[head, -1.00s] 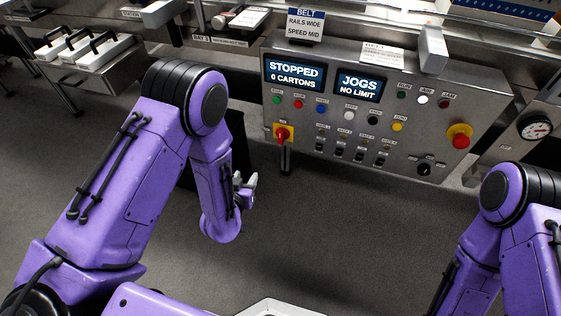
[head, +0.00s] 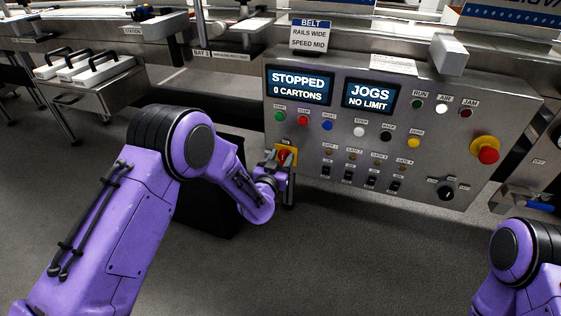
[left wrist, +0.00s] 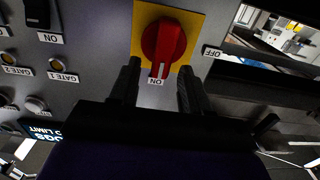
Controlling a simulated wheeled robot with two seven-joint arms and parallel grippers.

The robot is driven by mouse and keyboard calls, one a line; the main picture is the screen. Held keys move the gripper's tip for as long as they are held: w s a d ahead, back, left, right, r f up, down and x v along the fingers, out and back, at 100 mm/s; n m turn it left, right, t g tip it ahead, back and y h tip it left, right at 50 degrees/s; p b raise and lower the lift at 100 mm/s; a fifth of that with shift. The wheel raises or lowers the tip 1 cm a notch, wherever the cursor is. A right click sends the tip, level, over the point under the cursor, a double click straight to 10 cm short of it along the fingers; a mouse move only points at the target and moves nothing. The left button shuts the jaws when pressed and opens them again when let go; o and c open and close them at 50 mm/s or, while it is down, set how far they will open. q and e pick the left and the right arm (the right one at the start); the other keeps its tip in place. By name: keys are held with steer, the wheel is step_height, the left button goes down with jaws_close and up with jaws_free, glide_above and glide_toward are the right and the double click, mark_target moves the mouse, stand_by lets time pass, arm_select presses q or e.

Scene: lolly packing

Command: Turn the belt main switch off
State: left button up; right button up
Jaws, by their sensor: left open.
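The belt main switch (head: 285,155) is a red rotary knob on a yellow plate at the lower left of the grey control panel. In the left wrist view the red knob (left wrist: 164,44) has its handle pointing at the ON label (left wrist: 157,82). The OFF label (left wrist: 212,52) is to the right of the yellow plate. My left gripper (left wrist: 158,78) is open, with its dark fingers on either side of the handle's ON end; I cannot tell whether they touch it. In the head view my left gripper (head: 280,166) partly hides the switch. My right gripper is out of view.
The control panel (head: 330,190) carries several buttons and toggles, plus a red mushroom button (head: 487,154) on yellow. Its screens read STOPPED, 0 CARTONS (head: 299,84) and JOGS, NO LIMIT (head: 370,96). A dark box (head: 205,205) stands behind my left arm. Floor in front is clear.

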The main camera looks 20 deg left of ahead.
arm_select(q)
jaws_close()
